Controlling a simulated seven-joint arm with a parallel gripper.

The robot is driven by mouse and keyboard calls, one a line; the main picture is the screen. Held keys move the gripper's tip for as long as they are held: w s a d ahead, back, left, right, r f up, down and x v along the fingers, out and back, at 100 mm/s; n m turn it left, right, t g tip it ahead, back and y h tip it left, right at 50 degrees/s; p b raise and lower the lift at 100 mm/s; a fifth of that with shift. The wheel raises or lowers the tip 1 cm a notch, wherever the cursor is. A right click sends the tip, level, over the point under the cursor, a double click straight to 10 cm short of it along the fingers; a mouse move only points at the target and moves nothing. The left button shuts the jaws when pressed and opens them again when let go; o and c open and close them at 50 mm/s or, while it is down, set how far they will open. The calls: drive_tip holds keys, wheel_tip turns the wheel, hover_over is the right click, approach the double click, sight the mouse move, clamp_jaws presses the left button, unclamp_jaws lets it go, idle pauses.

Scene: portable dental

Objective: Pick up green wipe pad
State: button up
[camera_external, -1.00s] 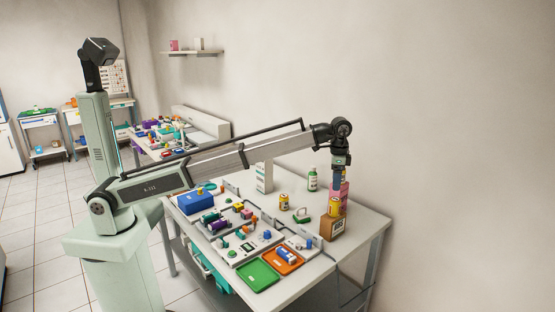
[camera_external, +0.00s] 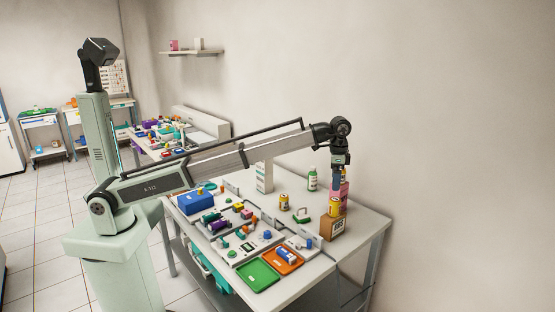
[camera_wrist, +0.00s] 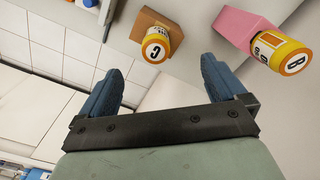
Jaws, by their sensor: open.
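No pad can be told for certain. A small green and white item (camera_external: 303,215) lies on the white table in the external view, left of the brown box, and may be the green wipe pad. My gripper (camera_external: 337,182) hangs above the table's right part, close to the pink box and a yellow bottle. In the wrist view my gripper (camera_wrist: 162,66) has its blue fingers wide apart with nothing between them. The green item cannot be made out in the wrist view.
A brown box (camera_external: 332,228), a pink box (camera_external: 344,188) and a yellow bottle (camera_external: 334,206) crowd under my gripper. Another yellow bottle (camera_external: 284,202) and a green-labelled bottle (camera_external: 312,180) stand farther left. A green tray (camera_external: 257,276) and orange tray (camera_external: 283,262) lie in front.

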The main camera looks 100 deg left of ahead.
drive_tip(key=s+a+f+n, duration=0.1)
drive_tip(key=s+a+f, duration=0.3)
drive_tip(key=a, duration=0.4)
drive_tip(key=m, duration=1.2)
hover_over(301, 214)
drive_tip(key=f, duration=1.3)
drive_tip(key=shift+a+f, duration=0.25)
drive_tip(key=shift+f, duration=0.05)
drive_tip(key=shift+d+f, duration=0.2)
drive_tip(key=shift+f, duration=2.45)
drive_tip(key=c, duration=1.1)
